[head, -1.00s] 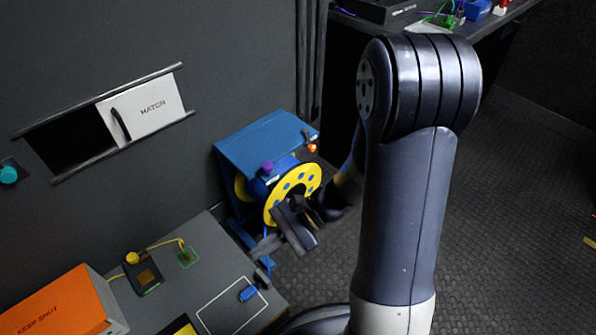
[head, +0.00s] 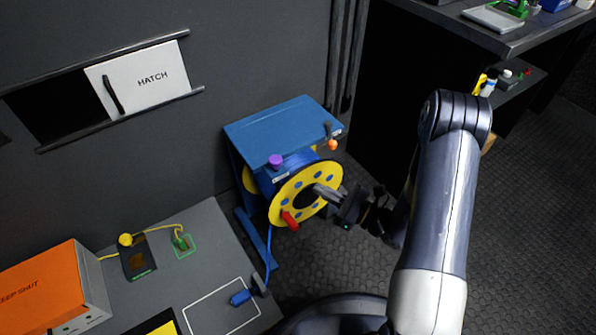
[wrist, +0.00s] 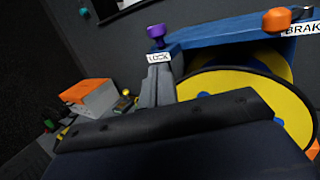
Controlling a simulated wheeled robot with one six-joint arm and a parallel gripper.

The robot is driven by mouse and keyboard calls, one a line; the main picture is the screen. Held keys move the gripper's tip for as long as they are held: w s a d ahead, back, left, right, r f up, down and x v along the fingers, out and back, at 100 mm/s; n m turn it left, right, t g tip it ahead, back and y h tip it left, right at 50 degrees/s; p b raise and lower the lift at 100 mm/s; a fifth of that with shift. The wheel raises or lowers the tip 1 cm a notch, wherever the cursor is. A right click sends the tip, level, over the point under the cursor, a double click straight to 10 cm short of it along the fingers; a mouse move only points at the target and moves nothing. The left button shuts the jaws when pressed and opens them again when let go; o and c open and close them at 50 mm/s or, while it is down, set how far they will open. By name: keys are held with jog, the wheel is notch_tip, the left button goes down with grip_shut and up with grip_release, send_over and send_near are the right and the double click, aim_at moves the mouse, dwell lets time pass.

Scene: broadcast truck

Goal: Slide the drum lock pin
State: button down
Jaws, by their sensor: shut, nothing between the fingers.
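The lock pin's purple knob (head: 275,161) stands upright at the front left edge of the blue drum stand (head: 275,130). In the wrist view the knob (wrist: 156,31) is above a LOCK label (wrist: 158,58). The yellow-flanged drum (head: 283,190) sits in the stand. My gripper (head: 322,192) is shut and empty in front of the drum's face, right of and below the knob in the head view. In the wrist view its fingertips (wrist: 157,86) point up just under the LOCK label. I cannot tell whether they touch anything. A dark wrist part hides the lower drum.
An orange-knobbed brake lever (head: 332,143) is at the stand's right corner. A grey bench (head: 205,250) with an orange box (head: 40,285) is at left. A sliding hatch (head: 145,78) is on the wall.

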aim_at(278, 168)
dwell(0.3)
jog(key=b+x, duration=0.2)
jog(key=x, duration=0.8)
jog(key=shift+r+p, duration=0.85)
jog(key=shift+r, duration=0.85)
